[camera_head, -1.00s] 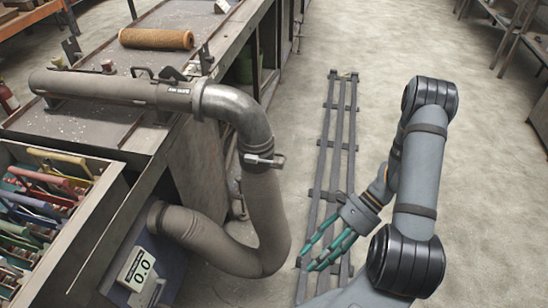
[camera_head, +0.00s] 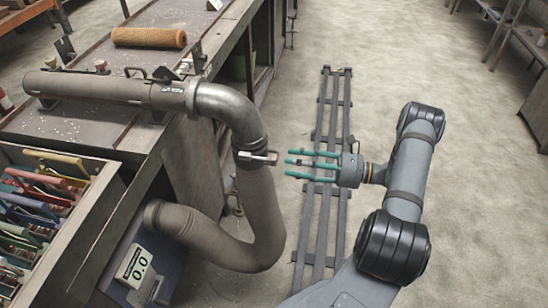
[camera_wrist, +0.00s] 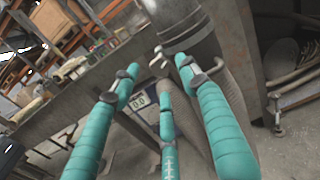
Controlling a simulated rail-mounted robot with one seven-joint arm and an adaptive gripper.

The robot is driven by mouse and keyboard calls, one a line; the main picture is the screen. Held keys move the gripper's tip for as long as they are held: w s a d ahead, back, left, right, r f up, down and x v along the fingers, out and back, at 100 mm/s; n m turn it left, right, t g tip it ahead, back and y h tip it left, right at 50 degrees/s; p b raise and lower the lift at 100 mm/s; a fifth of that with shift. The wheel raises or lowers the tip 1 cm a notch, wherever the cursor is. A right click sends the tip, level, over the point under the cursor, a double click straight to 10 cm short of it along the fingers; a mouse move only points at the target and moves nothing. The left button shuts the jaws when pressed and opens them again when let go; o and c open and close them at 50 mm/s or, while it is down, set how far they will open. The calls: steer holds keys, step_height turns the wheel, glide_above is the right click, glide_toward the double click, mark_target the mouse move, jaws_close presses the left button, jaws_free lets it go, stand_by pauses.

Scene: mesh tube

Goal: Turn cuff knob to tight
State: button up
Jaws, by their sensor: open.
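The cuff knob (camera_head: 258,157) is a small pale metal bar with a darker right end on the clamp band of the duct. The band circles the pipe (camera_head: 262,205) just under the shiny metal elbow (camera_head: 232,103). My gripper (camera_head: 289,163) has slim teal fingers, spread open and empty. They point left at the knob, with a small gap visible between their tips and it. The wrist view shows the knob (camera_wrist: 158,62) beyond the spread fingertips (camera_wrist: 160,78), with the grey duct behind. I cannot tell the knob's setting.
A meter (camera_head: 137,267) reading 0.0 stands below the bench at lower left. The bench (camera_head: 75,125) carries the long mesh tube (camera_head: 110,88) and an orange roll (camera_head: 148,38). A rack of coloured handles (camera_head: 50,185) is at left. The floor right of the rail (camera_head: 328,180) is clear.

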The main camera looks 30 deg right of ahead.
mark_target(274, 159)
steer(key=p+x, duration=0.1)
steer(key=x, duration=0.5)
steer(key=shift+w+a, duration=0.1)
steer(key=shift+a, duration=0.05)
steer(key=shift+c, duration=1.2)
steer(key=shift+w, duration=0.1)
jaws_close()
